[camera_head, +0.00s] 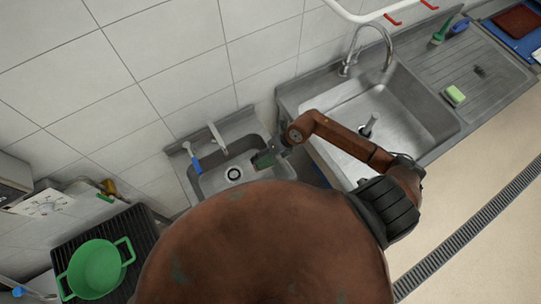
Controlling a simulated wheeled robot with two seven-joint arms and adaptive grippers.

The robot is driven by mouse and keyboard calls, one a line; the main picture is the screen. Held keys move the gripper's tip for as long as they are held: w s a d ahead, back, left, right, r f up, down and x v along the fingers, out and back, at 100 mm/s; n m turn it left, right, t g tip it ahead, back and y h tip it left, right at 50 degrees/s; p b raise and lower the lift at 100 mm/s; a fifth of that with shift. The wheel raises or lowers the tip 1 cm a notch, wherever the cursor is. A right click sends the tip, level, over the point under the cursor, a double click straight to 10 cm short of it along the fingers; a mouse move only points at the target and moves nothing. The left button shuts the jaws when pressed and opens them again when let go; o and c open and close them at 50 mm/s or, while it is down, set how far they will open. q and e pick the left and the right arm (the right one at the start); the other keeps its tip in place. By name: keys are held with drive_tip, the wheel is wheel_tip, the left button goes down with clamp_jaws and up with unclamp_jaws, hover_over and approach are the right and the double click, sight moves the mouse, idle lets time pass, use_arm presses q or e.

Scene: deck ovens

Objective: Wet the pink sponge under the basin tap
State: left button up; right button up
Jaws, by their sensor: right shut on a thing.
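The small steel basin (215,182) stands against the tiled wall, with its drain visible and its tap (217,136) at the back rim. My right gripper (262,160) is over the basin's right side, to the right of the drain and the tap. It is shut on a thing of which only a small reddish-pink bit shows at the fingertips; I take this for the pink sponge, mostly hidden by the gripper. I cannot tell whether water is running. My left gripper is not in view.
A large sink (405,105) with a tall curved faucet (372,35) is at right, my right arm crossing its front. A yellow-green sponge (455,95) lies on its drainboard. A blue-handled item (194,163) is by the basin's left rim. A green pot (95,268) stands lower left.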

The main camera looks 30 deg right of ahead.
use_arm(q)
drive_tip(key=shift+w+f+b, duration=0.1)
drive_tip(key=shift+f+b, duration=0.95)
use_arm(e)
drive_tip(key=w+a+f, duration=0.2)
drive_tip(key=w+a, duration=0.3)
drive_tip(key=a, duration=0.4)
drive_tip(key=shift+w+a, duration=0.2)
drive_tip(key=shift+w, duration=0.05)
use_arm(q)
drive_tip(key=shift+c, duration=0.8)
